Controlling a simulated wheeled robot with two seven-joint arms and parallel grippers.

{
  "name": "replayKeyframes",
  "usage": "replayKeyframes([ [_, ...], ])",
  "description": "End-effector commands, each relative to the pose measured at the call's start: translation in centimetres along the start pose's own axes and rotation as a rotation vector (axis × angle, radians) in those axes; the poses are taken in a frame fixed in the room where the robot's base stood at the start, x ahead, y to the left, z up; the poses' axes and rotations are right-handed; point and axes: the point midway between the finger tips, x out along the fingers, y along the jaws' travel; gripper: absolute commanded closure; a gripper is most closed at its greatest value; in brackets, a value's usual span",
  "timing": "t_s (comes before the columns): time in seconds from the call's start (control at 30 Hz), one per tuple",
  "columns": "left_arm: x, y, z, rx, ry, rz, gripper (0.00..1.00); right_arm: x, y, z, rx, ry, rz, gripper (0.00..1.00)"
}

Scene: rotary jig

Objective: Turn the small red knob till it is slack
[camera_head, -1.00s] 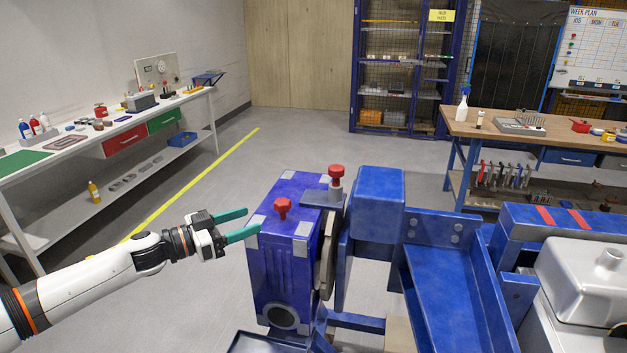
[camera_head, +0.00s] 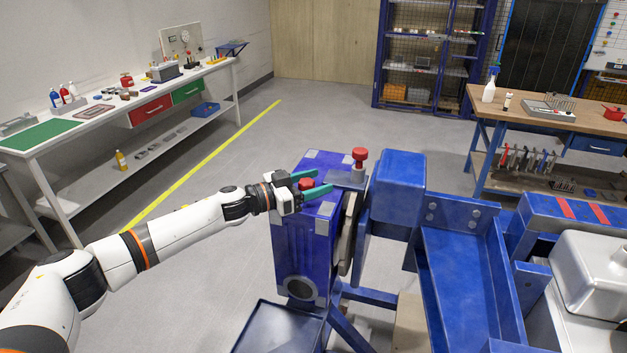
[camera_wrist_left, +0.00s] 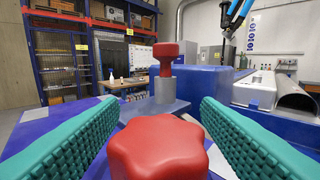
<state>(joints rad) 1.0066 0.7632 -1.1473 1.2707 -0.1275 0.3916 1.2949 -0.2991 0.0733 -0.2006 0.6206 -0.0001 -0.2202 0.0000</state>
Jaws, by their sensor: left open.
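A lobed red knob (camera_head: 306,184) sits on top of the blue box of the jig. In the left wrist view the knob (camera_wrist_left: 158,148) fills the lower middle. My left gripper (camera_head: 324,179) has two green fingers, open, one on each side of this knob. In the wrist view a gap shows between the knob and each finger, so I see no grip on it. A second red knob (camera_head: 360,154) stands on a grey post (camera_wrist_left: 165,90) just beyond, outside the fingers. My right gripper is not in view.
A grey round plate (camera_head: 348,232) and blue jig frame (camera_head: 455,275) stand right of the box. A blue tray (camera_head: 280,328) lies low in front. A white bench (camera_head: 100,128) is at left, a wooden-topped table (camera_head: 560,122) at back right. The floor between is clear.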

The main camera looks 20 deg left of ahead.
Motion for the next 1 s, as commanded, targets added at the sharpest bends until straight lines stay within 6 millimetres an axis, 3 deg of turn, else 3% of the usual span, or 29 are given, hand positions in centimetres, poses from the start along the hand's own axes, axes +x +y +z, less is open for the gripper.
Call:
replayKeyframes([
  [0.23,0.05,0.02,-0.03,0.0,0.0,0.0,0.42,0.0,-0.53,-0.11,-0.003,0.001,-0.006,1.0],
  [0.5,0.03,0.02,-0.02,0.0,0.0,0.0,0.86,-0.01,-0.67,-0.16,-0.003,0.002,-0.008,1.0],
  [1.0,0.0,0.12,0.03,-0.004,0.0,0.139,0.87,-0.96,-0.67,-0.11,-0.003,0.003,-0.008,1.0],
])
